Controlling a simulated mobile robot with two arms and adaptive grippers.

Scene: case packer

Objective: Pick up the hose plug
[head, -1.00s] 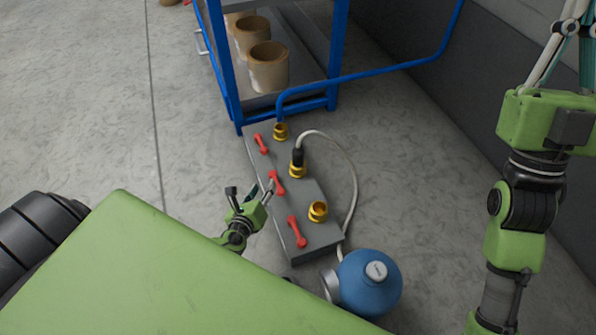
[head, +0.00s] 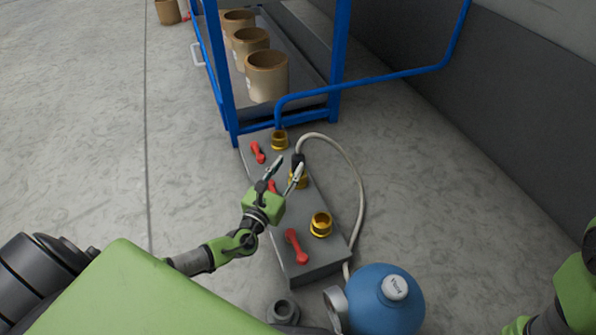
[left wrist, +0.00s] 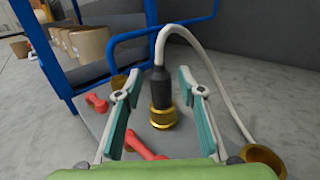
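The hose plug (left wrist: 159,80) is black with a white hose. It stands upright in the middle brass fitting (left wrist: 163,116) of the grey manifold box (head: 318,258). In the head view the plug (head: 298,159) shows just beyond my fingertips. My left gripper (head: 287,168) is open. In the left wrist view its two teal-padded fingers (left wrist: 154,88) stand to the left and right of the plug, with gaps on both sides; I see no contact. My right gripper is out of frame; only part of my right arm shows at the lower right of the head view.
Red valve handles (head: 296,246) and other brass fittings (head: 320,225) sit on the box. A blue tank (head: 384,305) stands at its near end. A blue-framed rack (head: 225,75) with brown pots (head: 267,76) is behind. The hose (head: 358,190) loops right over open floor.

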